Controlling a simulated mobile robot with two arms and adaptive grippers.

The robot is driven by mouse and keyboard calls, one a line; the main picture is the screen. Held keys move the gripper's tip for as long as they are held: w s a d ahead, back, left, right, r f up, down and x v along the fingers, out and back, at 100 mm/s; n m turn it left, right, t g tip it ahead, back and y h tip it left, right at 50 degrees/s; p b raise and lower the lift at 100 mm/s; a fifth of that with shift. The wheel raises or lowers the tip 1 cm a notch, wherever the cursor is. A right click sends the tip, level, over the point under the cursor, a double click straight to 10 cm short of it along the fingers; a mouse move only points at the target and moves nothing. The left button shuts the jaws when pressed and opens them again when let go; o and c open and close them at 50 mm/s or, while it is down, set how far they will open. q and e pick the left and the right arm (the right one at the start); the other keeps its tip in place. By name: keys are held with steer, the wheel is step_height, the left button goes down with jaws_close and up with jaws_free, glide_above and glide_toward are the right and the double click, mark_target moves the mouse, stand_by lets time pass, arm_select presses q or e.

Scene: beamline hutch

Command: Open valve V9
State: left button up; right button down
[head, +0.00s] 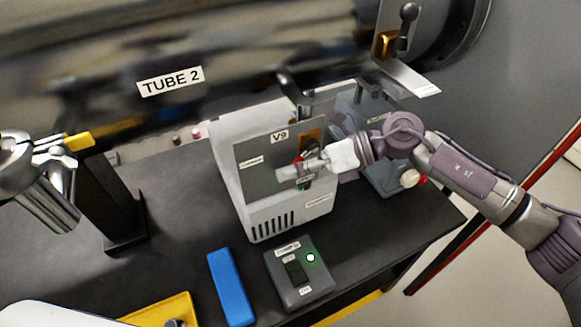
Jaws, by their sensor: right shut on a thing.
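A grey panel (252,185) with the label V9 (280,136) is on the front of a white vented box (262,222). Small signs are on the panel, too small to read. Valve V9 has a handle with red and dark parts (305,183), mostly hidden behind my right gripper (290,170). My right gripper reaches in from the right and is shut on the handle at the panel. How far the handle is turned cannot be told.
A dark table (180,205) carries a control box (298,285) with a green light, a blue block (230,287) and a yellow tray (160,310). The TUBE 2 pipe (230,75) crosses above.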

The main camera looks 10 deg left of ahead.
stand_by(0.3)
steer(key=c, duration=1.1)
jaws_free()
steer(key=v, duration=1.2)
